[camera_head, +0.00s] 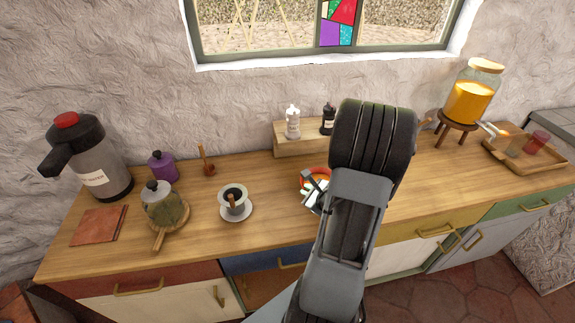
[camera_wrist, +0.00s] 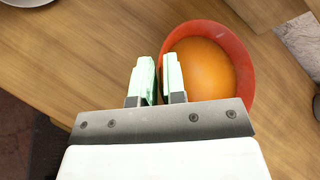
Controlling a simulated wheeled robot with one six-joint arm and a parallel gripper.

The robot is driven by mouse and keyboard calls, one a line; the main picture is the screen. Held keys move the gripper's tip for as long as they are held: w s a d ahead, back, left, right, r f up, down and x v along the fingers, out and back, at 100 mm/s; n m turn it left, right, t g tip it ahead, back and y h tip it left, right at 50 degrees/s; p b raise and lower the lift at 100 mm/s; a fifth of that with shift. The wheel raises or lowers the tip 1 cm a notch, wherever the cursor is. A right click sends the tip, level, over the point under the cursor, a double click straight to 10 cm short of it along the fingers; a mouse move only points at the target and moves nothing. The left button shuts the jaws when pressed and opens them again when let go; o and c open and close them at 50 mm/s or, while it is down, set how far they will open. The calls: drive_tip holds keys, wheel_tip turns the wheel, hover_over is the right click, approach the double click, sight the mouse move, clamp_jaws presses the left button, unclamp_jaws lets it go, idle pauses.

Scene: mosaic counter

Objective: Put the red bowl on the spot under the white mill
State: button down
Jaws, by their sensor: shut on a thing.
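The red bowl (camera_wrist: 242,50) has an orange inside and fills the upper right of the wrist view. In the head view the bowl (camera_head: 316,171) is partly hidden behind my gripper and arm. My gripper (camera_wrist: 159,68) is shut on the bowl's left rim, one pale green finger on each side of the wall. In the head view my gripper (camera_head: 315,194) is at the bowl's near side. I cannot tell whether the bowl touches the counter. The white mill (camera_head: 293,122) stands upright on a low wooden riser (camera_head: 290,143), behind and slightly left of the bowl. The counter below the mill looks bare.
A black mill (camera_head: 328,119) stands right of the white one. A cup on a saucer (camera_head: 236,212) is left of the bowl. Farther left are a glass pot (camera_head: 160,205), a purple pot (camera_head: 162,167) and a large flask (camera_head: 100,165). A juice dispenser (camera_head: 468,100) stands right.

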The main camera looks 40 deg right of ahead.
drive_tip(key=w+f, duration=0.1)
drive_tip(key=w, duration=0.4)
drive_tip(key=w+d+b, duration=0.1)
drive_tip(key=w, duration=0.5)
drive_tip(key=w+f, duration=0.1)
drive_tip(key=w, duration=0.5)
drive_tip(key=shift+w+d+f+b, duration=0.2)
drive_tip(key=shift+d+f+b, duration=0.1)
drive_tip(key=shift+d+b, duration=0.05)
drive_tip(key=shift+f, duration=0.5)
drive_tip(key=c, duration=1.2)
unclamp_jaws()
drive_tip(key=shift+f, duration=0.1)
